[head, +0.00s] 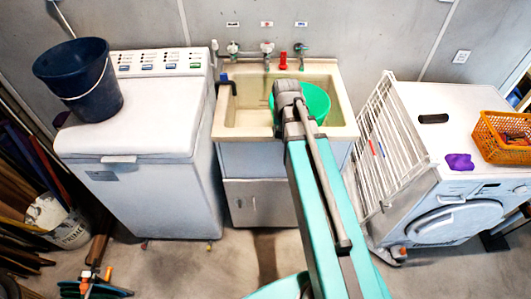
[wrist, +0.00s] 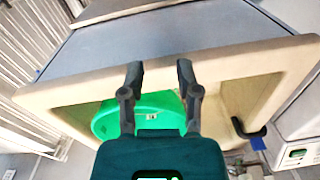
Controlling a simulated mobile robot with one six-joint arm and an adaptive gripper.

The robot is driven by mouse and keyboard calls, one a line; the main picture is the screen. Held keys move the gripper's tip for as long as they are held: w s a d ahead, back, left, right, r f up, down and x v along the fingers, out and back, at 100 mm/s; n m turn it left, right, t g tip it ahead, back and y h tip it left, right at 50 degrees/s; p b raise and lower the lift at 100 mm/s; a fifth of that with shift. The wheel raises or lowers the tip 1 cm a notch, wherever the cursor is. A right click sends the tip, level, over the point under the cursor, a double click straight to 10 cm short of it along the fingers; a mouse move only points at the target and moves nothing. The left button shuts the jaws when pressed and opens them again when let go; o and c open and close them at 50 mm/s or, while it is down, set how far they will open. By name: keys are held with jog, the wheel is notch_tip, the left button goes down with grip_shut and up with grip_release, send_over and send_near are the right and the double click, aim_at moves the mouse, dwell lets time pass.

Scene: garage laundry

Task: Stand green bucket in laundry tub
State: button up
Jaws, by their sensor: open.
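The green bucket (head: 317,104) is inside the cream laundry tub (head: 236,133), in its right half. My arm hides its left part in the head view, and I cannot tell surely whether it sits flat. In the wrist view the bucket (wrist: 112,120) shows behind my fingers, within the walls of the tub (wrist: 75,88). My gripper (wrist: 158,70) is open, its two fingers apart with nothing seen between their tips. In the head view my arm reaches over the tub's front rim, and its fingers are hidden.
A dark blue bucket (head: 92,92) stands on the white washer (head: 150,135) at left. A white drying rack (head: 385,145) leans by the right machine, which carries a purple cloth (head: 459,161) and an orange basket (head: 500,140). Taps (head: 266,50) and a red bottle (head: 283,61) are behind the tub.

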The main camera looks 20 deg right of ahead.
jog(key=s+a+n, duration=0.4)
jog(key=s+a, duration=0.3)
jog(key=a, duration=0.1)
jog(key=shift+s+n, duration=0.15)
jog(key=shift+n, duration=0.25)
